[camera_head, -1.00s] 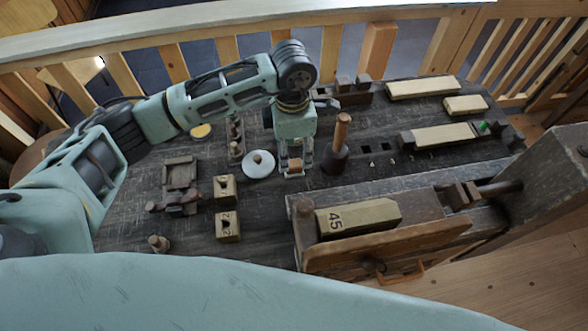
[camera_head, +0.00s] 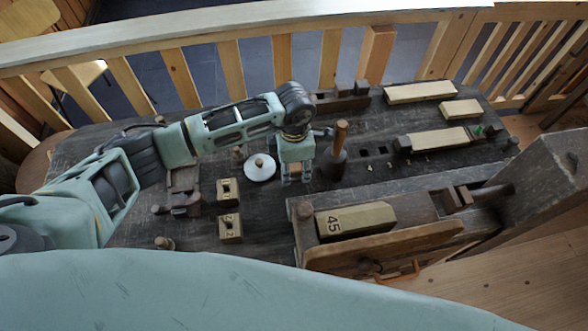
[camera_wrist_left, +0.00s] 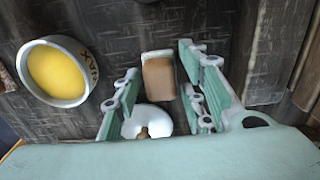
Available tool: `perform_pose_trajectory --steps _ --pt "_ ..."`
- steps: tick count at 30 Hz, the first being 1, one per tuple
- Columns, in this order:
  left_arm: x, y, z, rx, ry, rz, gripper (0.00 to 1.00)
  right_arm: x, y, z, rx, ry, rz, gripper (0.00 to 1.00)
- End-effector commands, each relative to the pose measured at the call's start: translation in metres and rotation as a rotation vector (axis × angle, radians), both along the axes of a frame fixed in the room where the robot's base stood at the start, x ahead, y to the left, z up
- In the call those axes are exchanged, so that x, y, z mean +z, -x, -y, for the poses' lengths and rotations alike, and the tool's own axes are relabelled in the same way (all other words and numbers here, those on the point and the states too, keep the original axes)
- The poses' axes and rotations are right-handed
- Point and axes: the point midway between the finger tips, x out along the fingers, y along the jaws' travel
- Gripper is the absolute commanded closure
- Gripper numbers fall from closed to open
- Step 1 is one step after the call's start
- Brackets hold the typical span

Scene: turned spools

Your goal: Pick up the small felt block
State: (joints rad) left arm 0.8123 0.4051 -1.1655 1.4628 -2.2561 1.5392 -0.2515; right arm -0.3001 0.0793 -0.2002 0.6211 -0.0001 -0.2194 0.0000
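A small block, brown with a pale end, which I take to be the felt block (camera_wrist_left: 158,78), shows in the left wrist view between the fingers of my left gripper (camera_wrist_left: 160,62). The fingers are apart, with a visible gap on each side of the block. In the head view my left gripper (camera_head: 297,177) points down at the dark bench, between a white disc and an upright wooden-handled tool. The fingers mostly hide the block there. My right gripper is not in view.
The white disc with a knob (camera_head: 259,167) is close left of the gripper, and the handled tool (camera_head: 337,150) close right. A cup of yellow wax (camera_wrist_left: 57,72) is nearby. A vise holding a block marked 45 (camera_head: 357,219) fills the front right of the bench (camera_head: 268,210).

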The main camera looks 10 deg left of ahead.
Motion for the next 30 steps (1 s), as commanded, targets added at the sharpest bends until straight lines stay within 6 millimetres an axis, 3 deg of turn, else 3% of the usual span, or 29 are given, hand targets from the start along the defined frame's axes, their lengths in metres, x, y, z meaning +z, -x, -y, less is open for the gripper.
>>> perform_pose_trajectory --steps 10,22,29,30 --pt "0.000 0.000 0.000 0.001 -0.001 0.000 0.95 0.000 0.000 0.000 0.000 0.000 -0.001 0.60" --pt "0.006 -0.001 -0.001 0.001 0.000 0.001 0.96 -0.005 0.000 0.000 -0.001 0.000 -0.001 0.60" --pt "0.038 -0.002 0.000 -0.002 0.001 0.006 0.96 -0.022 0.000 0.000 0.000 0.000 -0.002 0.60" --pt "0.042 0.002 0.007 -0.005 0.002 0.003 0.96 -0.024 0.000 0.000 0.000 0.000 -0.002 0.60"
